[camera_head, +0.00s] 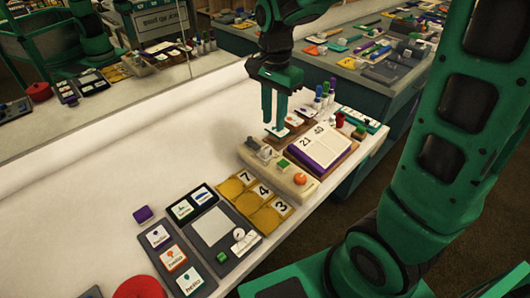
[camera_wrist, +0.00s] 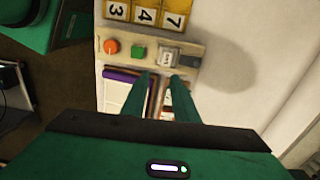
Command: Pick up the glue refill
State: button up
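My gripper (camera_head: 273,128) points down over the brown card holder (camera_head: 297,119) behind the open book, with its two fingers apart and nothing seen between them. In the wrist view my gripper (camera_wrist: 161,78) also shows its fingers apart, near the edge of the beige button board (camera_wrist: 190,45). I cannot tell for sure which thing is the glue refill. Several small upright bottles or sticks with coloured caps (camera_head: 325,91) stand just right of my gripper. The fingers partly hide the card holder; whether they touch it is unclear.
The beige board (camera_head: 257,157) with an orange knob, yellow number tiles (camera_head: 248,178) and a grey card board (camera_head: 202,250) run toward the front.

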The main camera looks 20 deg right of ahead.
aim_at(266, 148)
jog(key=shift+m, duration=0.3)
jog(key=f, duration=0.3)
jog(key=a+f, duration=0.1)
jog(key=f, duration=0.3)
jog(key=w+f, duration=0.1)
jog(key=f, duration=0.3)
jog(key=shift+a+f, duration=0.1)
jog(key=shift+a, duration=0.3)
grip_shut()
